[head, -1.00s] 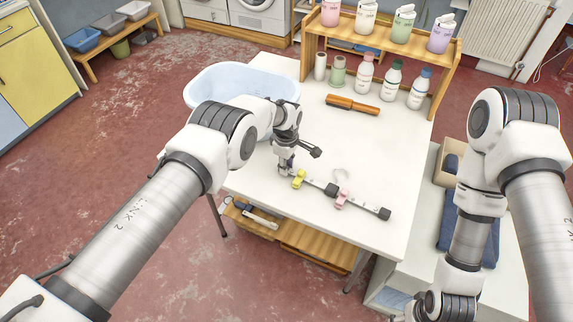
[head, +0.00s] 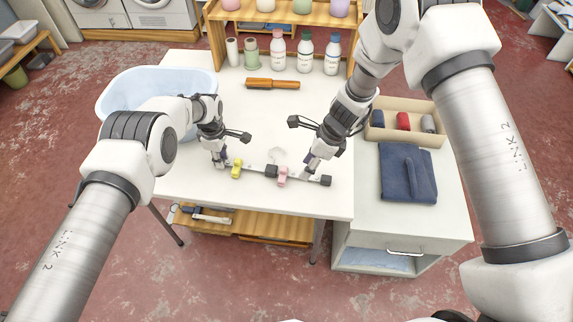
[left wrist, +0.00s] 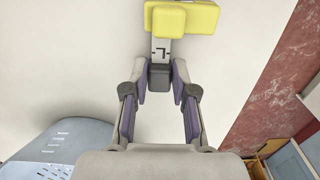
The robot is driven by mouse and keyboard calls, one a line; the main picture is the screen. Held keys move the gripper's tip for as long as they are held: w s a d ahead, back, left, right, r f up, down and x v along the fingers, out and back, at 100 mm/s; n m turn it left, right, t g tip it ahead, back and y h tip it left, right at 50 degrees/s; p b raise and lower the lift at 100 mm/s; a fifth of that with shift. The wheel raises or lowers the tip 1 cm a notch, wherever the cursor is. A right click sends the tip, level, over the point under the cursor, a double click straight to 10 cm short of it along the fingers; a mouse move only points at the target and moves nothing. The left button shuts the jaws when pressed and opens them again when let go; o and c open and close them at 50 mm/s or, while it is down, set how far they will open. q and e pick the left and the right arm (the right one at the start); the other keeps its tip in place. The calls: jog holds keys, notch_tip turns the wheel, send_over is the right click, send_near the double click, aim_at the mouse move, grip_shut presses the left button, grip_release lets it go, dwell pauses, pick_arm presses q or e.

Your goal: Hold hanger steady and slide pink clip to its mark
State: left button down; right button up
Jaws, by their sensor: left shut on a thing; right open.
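The hanger, a pale bar with dark end caps and a dark middle block (head: 271,171), lies on the white table. Its hook (head: 278,154) lies behind the bar. The yellow clip (head: 236,168) sits on the left half and the pink clip (head: 282,176) just right of the middle block. My left gripper (head: 219,164) is shut on the left end; the left wrist view shows its pads around the dark end cap (left wrist: 160,77). A small black mark (left wrist: 160,54) shows on the bar there. My right gripper (head: 307,171) is open at the right half, between pink clip and right end cap (head: 326,181). The pink clip's mark cannot be made out.
A pale blue tub (head: 120,95) stands at the table's left. A wooden-handled brush (head: 272,84), bottles (head: 305,52) and a shelf are at the back. Right of the table, a cabinet holds folded navy cloth (head: 420,180) and a tan box (head: 380,135). The middle tabletop is clear.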

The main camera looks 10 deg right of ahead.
jog(key=t, duration=0.1)
send_near(285, 168)
jog(key=shift+n, duration=0.3)
jog(key=x, duration=0.8)
jog(key=shift+a+f, duration=0.1)
jog(key=shift+f, duration=0.15)
jog(key=shift+s, duration=0.1)
grip_shut()
